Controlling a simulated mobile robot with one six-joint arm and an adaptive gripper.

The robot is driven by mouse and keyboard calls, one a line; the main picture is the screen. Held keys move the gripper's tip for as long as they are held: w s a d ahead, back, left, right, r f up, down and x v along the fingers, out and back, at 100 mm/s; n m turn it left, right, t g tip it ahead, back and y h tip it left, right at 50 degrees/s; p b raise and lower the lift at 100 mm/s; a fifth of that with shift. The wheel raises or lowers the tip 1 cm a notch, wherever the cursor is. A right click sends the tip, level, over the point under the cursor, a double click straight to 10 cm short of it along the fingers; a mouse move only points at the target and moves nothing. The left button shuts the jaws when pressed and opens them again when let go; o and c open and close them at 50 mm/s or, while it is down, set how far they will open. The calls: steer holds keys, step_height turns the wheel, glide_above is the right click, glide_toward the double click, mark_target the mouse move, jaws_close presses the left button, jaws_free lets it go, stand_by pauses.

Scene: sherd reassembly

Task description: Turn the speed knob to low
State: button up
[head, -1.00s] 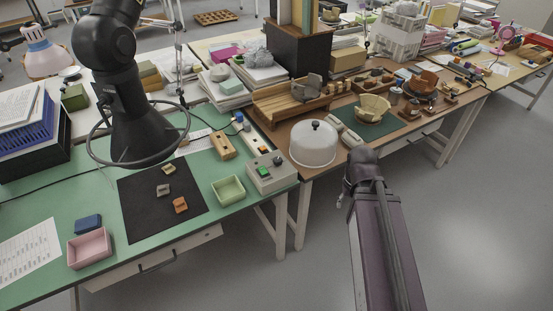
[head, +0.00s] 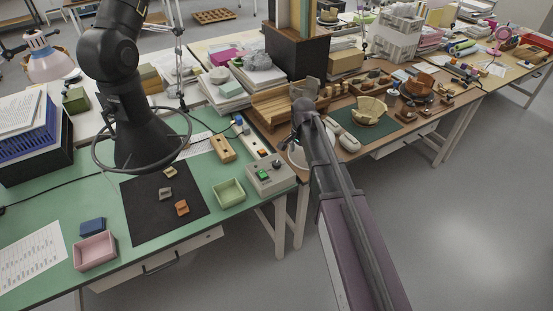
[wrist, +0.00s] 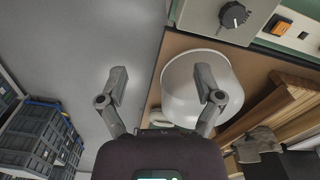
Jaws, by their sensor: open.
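The speed knob (wrist: 234,15) is a dark round dial with a pale pointer line, on a light grey-green control box (wrist: 265,32) at the top right of the wrist view. In the head view the control box (head: 262,188) stands at the right end of the green table, with the small dark knob (head: 277,163) on its top. My gripper (wrist: 162,83) is open and empty in the wrist view. Its fingers are apart from the knob, which lies beyond and to the right of them. In the head view my forearm hides most of the gripper area.
A white dome (wrist: 182,88) lies below and beyond the right finger in the wrist view, near the box. A wooden rack (wrist: 270,115) is at right. A lit orange switch (wrist: 279,25) sits beside the knob. Open floor (head: 450,220) is at right in the head view.

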mark_target(277, 163)
steer(key=w+a+r+m+p, duration=0.1)
steer(key=w+a+m, duration=0.2)
steer(key=w+a, duration=0.3)
steer(key=a, duration=0.2)
steer(key=shift+w+a+r+m, duration=0.3)
steer(key=shift+w+a+r, duration=0.05)
steer(key=shift+f, duration=0.15)
step_height(277, 163, down, 14)
steer(key=b, duration=1.3)
steer(key=shift+r, duration=0.25)
steer(key=shift+b, duration=0.3)
